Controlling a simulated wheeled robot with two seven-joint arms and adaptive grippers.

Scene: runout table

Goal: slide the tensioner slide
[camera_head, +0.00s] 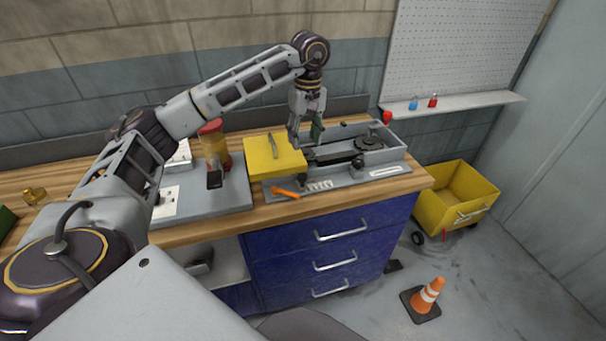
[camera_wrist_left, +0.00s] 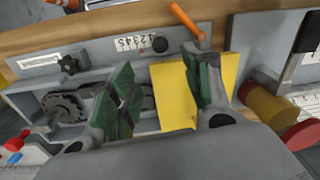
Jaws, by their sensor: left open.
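A grey belt fixture (camera_head: 345,180) stands on the wooden bench, with a dark wheel and a dark bar along its channel. I cannot single out the tensioner slide with certainty; the bar may be part of it. A numbered scale (camera_wrist_left: 130,43) and an orange handle (camera_wrist_left: 187,20) are on its front side. A yellow cover (camera_head: 270,157) sits at its left end. My left gripper (camera_head: 307,132) points down above the fixture, beside the yellow cover. In the left wrist view its green-padded fingers (camera_wrist_left: 160,92) are apart, with nothing seen gripped. My right gripper is not in view.
A grey plate (camera_head: 235,190) with a red-topped yellow cylinder (camera_head: 214,145) lies left of the fixture. A black star knob (camera_wrist_left: 68,65) is near the fixture's wheel. A yellow bin (camera_head: 455,190) and a traffic cone (camera_head: 428,295) stand on the floor right of the blue drawers.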

